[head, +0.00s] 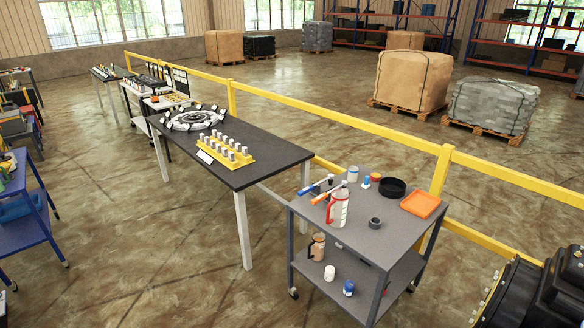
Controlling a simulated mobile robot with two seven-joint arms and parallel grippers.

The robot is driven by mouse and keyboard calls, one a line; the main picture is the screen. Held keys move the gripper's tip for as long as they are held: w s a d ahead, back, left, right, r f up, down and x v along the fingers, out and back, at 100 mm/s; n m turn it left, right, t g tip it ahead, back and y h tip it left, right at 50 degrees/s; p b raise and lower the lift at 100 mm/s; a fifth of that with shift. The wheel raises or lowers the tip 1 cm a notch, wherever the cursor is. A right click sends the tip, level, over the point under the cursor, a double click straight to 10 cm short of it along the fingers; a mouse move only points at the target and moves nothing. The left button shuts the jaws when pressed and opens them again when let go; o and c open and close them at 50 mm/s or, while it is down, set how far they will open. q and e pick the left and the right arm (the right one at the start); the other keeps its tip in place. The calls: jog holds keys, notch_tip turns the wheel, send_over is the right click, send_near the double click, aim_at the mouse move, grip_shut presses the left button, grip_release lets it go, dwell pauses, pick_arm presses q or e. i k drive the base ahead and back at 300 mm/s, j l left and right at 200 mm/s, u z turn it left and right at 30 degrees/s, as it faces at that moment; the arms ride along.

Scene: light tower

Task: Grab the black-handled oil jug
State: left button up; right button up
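A jug (317,246) with a tan-orange body stands upright on the lower shelf of the grey cart, near its left end. Its handle is small and looks dark, but I cannot be sure of the colour. A white jug (338,208) with red-orange parts stands on the cart's top near the front left edge. Blue and orange long-shaped items (324,192) beside it partly overlap it in the view. Neither of my grippers is in view, and nothing is seen touching the jugs.
The grey cart (379,240) also holds a black round tray (391,188), an orange tray (420,205), a dark ring (375,223) and small containers. A dark table (270,159) stands left of it. A yellow rail (345,129) runs behind.

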aim_at(318, 246)
jog(key=i+j, duration=0.15)
jog(key=i, duration=0.35)
jog(key=i+j, duration=0.1)
jog(key=i, duration=0.35)
jog(key=i+j+z, duration=0.1)
jog(key=i, duration=0.4)
jog(key=i+j, duration=0.25)
jog(key=i, duration=0.2)
jog(key=i+j, duration=0.15)
jog(key=i, duration=0.35)
jog(key=i+j+z, duration=0.2)
jog(key=i+z, duration=0.2)
jog(key=i+j+z, duration=0.65)
jog(key=z, duration=0.15)
jog(key=i+j+z, duration=0.25)
jog(key=j+z, duration=0.15)
jog(key=j, duration=0.2)
